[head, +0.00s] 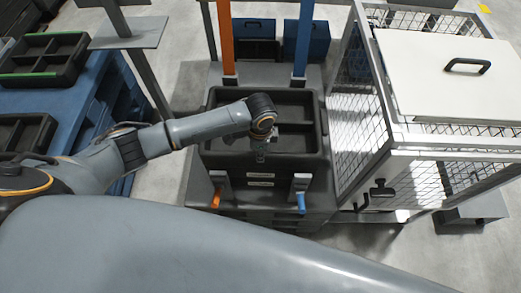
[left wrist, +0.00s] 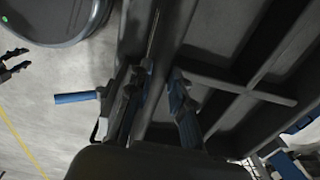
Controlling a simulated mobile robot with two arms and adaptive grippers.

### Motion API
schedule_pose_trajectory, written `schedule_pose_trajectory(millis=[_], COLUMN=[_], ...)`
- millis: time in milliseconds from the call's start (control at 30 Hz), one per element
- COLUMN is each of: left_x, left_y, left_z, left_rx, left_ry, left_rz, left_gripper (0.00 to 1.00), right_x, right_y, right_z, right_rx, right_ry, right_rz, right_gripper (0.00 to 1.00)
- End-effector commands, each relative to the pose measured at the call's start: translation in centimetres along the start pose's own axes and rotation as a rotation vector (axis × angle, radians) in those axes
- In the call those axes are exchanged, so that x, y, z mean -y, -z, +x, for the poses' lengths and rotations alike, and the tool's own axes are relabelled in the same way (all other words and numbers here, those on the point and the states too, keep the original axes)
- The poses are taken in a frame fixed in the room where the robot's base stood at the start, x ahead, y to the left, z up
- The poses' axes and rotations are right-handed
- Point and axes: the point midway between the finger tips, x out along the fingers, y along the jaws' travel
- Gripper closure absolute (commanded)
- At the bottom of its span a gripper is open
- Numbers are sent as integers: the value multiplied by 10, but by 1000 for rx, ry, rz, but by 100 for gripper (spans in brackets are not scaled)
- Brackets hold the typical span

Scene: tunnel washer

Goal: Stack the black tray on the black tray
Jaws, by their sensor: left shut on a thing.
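A black tray (head: 225,98) with raised inner ribs is between the posts of the stand in the middle of the head view. It appears level, with black sides below its rim; I cannot tell where one tray ends and another begins. My left gripper (head: 262,155) is at its near wall. In the left wrist view the fingers (left wrist: 153,100) are shut on the wall of the tray (left wrist: 215,82). The contact is partly hidden. Two black fingers at the left edge look like my right gripper (left wrist: 14,60), spread and empty; it is out of the head view.
Black trays with green edging (head: 42,74) lie on a blue pallet (head: 88,92) at left. Orange (head: 227,40) and blue (head: 303,40) posts stand behind the tray. A mesh cage (head: 360,110) is close on the right. Orange (head: 216,198) and blue (head: 301,202) levers stick out in front.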

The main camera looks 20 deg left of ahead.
Motion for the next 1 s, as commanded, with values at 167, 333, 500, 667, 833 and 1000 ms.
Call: schedule_pose_trajectory(millis=[167,333,500,667,833,1000], left_x=[1,0,0,0,-1,0], left_y=[1,1,1,1,0,1], left_z=[6,7,7,7,8,-1], left_rx=[-3,-3,-3,-3,-1,-2], left_ry=[2,2,2,1,-2,0], left_rz=[1,1,1,1,0,0], left_gripper=[100,100,67,53,53,53], right_x=[0,0,-1,-3,-5,-6], right_y=[-2,-2,-2,-2,-3,-3], right_z=[1,1,1,1,1,1], right_rx=[2,3,3,3,4,4], right_ry=[1,0,-1,-3,-6,-7], right_rz=[0,0,-1,-2,-3,-3], right_gripper=[60,60,60,60,60,60])
